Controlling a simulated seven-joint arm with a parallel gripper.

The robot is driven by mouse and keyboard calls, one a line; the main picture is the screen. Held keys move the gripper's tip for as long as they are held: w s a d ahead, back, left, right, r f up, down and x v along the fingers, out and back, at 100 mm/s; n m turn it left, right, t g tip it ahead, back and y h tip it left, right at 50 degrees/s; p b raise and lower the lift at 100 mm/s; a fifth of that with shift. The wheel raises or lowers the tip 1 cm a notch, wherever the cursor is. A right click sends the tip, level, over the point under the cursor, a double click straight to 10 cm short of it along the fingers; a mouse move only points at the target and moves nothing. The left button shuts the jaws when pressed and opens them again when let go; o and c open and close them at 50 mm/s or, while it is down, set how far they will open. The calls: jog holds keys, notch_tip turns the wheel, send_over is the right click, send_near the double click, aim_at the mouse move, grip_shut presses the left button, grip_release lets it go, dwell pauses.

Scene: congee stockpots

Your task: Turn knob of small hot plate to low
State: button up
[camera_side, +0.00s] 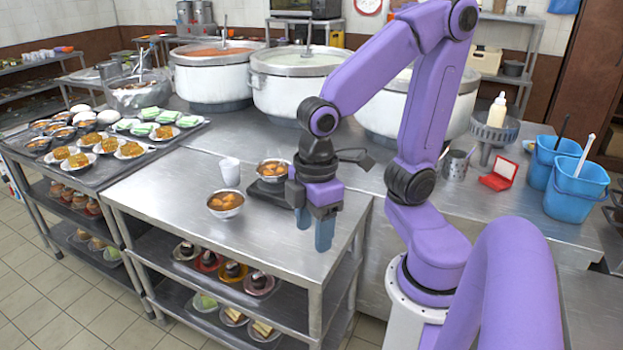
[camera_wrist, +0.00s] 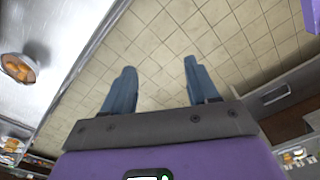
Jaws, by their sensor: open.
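The small hot plate (camera_side: 266,192) is a low dark slab on the steel table, partly hidden behind my gripper in the side view. A metal bowl of orange food (camera_side: 272,168) stands on it. I cannot make out its knob in either view. My gripper (camera_side: 313,232) is open and empty, with blue fingers pointing down, in front and to the right of the hot plate. In the wrist view the two fingers (camera_wrist: 160,82) are spread apart over floor tiles, with nothing between them.
A second bowl of orange food (camera_side: 225,204) and a white cup (camera_side: 230,171) stand left of the hot plate. Large stockpots (camera_side: 295,85) line the back. Lower shelves (camera_side: 225,285) hold several small dishes. A bowl (camera_wrist: 18,68) shows at the wrist view's left edge.

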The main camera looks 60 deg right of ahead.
jog(key=w+d+r+m, duration=0.1)
jog(key=w+d+m, duration=0.25)
jog(key=w, duration=0.85)
jog(key=w+d+m, duration=0.2)
jog(key=w+d, duration=0.4)
jog(key=d, duration=0.3)
jog(key=w+d+m, duration=0.2)
jog(key=w+d, duration=0.5)
jog(key=d, duration=0.2)
jog(key=s+d+f+m, duration=0.2)
jog(key=d, duration=0.9)
jog(key=s+d+f+m, duration=0.1)
jog(key=d+f+m, duration=0.1)
jog(key=d, duration=1)
jog(key=f, duration=1.7)
jog(key=shift+a, duration=0.25)
jog(key=shift+c, duration=0.2)
jog(key=c, duration=1)
